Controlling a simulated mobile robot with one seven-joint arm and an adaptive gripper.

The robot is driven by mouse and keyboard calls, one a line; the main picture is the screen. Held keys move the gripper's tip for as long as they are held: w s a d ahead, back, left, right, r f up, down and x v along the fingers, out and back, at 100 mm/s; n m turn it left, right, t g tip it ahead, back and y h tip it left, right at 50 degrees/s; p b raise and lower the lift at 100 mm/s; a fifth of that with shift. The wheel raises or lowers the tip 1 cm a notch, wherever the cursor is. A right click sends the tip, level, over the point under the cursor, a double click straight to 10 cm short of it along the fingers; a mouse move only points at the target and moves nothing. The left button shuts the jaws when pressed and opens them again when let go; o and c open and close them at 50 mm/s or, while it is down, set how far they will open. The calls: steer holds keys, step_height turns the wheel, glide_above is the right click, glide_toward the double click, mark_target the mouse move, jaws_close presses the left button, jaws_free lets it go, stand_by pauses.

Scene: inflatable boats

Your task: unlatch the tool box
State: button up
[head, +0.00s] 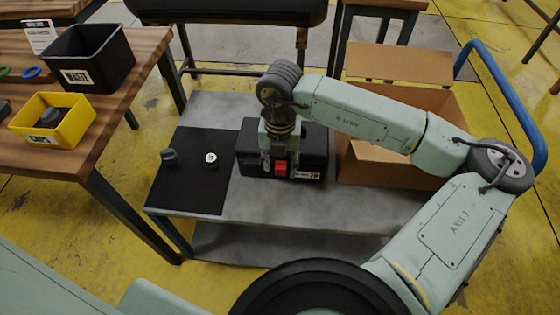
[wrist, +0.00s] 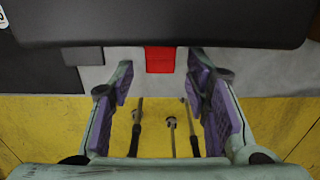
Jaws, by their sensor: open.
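The black tool box (head: 315,148) sits on the grey cart top in the head view, with a red latch (head: 281,168) on its near face. In the wrist view the box (wrist: 220,25) fills the top, and the red latch (wrist: 160,59) hangs from its edge. My gripper (head: 279,160) is over the front of the box. In the wrist view my gripper (wrist: 160,76) is open, with one purple-padded finger on each side of the latch. Gaps show between the latch and both fingertips. The arm hides part of the lid in the head view.
A black mat (head: 190,185) with two small round parts lies left of the box. An open cardboard box (head: 390,165) stands close on its right. The grey cart top (head: 250,205) is clear in front. A wooden table (head: 90,140) with bins stands at left.

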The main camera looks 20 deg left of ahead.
steer(key=shift+c, duration=0.4)
jaws_close()
